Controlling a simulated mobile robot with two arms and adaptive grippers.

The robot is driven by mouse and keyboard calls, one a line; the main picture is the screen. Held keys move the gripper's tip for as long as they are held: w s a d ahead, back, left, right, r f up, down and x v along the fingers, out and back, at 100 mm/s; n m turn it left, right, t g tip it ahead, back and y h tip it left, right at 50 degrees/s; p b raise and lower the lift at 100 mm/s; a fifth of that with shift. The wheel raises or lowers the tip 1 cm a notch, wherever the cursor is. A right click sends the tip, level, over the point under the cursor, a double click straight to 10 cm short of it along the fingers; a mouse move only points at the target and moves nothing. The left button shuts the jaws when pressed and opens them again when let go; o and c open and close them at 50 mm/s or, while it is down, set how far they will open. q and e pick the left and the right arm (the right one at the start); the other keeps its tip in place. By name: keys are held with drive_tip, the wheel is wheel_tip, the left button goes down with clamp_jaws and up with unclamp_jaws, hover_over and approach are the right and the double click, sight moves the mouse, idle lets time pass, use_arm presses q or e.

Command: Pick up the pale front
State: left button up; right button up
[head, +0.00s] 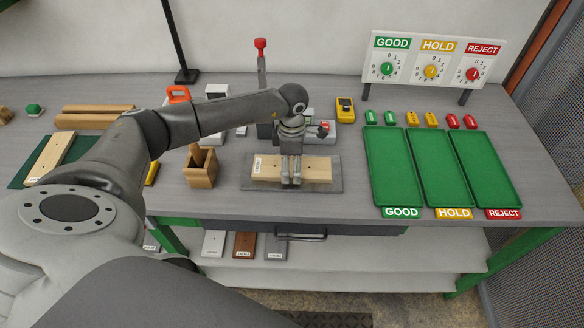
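A pale wooden board (317,170) with a small white label at its left end lies flat on a grey plate (338,182) in the middle of the bench. My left gripper (291,181) comes down over the middle of this board, fingers pointing down. The fingers hide part of the board; whether they are closed on it or only around it I cannot tell. Another pale board (52,155), also labelled, lies on a dark green mat (82,147) at the left. My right gripper is not in view.
Green trays marked GOOD (390,165), HOLD (440,165) and REJECT (487,165) stand at the right below a dial panel (430,62). A wooden box (200,176) stands left of the plate. Several boards lie on the lower shelf (370,275).

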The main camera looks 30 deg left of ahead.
use_arm(q)
drive_tip(key=c, duration=0.7)
drive_tip(key=shift+w+r, duration=0.1)
drive_tip(key=shift+r, duration=0.45)
drive_tip(key=shift+s+d+r+b, duration=0.35)
drive_tip(key=shift+s+r+b, duration=0.8)
drive_tip(key=shift+s+r, duration=1.05)
drive_tip(key=shift+s+d+r+b, duration=0.3)
drive_tip(key=shift+s+r+b, duration=0.8)
drive_tip(key=shift+s+r, duration=1.05)
drive_tip(key=shift+s+d+r+b, duration=0.35)
drive_tip(key=shift+s+r+b, duration=1.05)
drive_tip(key=shift+s, duration=1.3)
drive_tip(key=shift+r+p, duration=0.2)
drive_tip(key=shift+p, duration=0.1)
